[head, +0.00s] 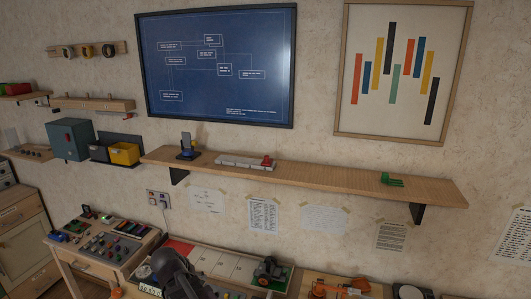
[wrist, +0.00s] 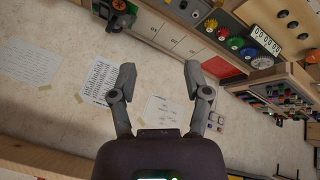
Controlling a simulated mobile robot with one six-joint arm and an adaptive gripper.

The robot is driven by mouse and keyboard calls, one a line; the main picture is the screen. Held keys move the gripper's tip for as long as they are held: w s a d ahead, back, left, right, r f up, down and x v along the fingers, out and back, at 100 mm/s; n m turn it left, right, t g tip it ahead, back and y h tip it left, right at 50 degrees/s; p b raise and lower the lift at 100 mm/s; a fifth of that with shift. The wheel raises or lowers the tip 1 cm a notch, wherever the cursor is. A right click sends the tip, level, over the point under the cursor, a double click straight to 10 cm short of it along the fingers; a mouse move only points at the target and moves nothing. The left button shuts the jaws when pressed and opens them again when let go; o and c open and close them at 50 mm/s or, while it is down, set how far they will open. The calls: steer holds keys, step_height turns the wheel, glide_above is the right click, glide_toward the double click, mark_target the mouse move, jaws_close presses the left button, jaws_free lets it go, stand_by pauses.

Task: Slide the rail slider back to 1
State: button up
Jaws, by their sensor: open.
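The rail slider is a pale grey rail (head: 240,161) on the wooden wall shelf (head: 325,180), with a red slider knob (head: 267,162) at its right end. Any numbers on the rail are too small to read. My gripper (wrist: 160,78) is open and empty in the wrist view, with its two grey fingers spread wide. In the head view my dark arm end (head: 172,268) is at the bottom, well below the shelf and apart from the rail. The rail is not recognisable in the wrist view.
A small blue stand (head: 187,150) is left of the rail, and a green object (head: 392,180) is farther right on the shelf. Taped papers (head: 263,215) hang below the shelf. A panel of knobs (wrist: 240,45) and bench items show in the wrist view.

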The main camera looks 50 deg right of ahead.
steer(key=w+d+r+m+t+h+p, duration=0.15)
steer(key=d+r+m+h+p, duration=0.35)
steer(key=d+r, duration=0.8)
steer(key=m+t+h+p, duration=0.2)
steer(key=m+h+p, duration=0.1)
steer(key=h+p, duration=0.3)
glide_toward(266, 159)
steer(key=a, duration=0.3)
steer(key=shift+s+d+f+h+b, duration=0.1)
steer(key=shift+s+f+h+b, duration=0.15)
steer(key=shift+b, duration=0.2)
steer(key=shift+w+d, duration=0.1)
steer(key=x, duration=1.3)
steer(key=shift+d, duration=0.35)
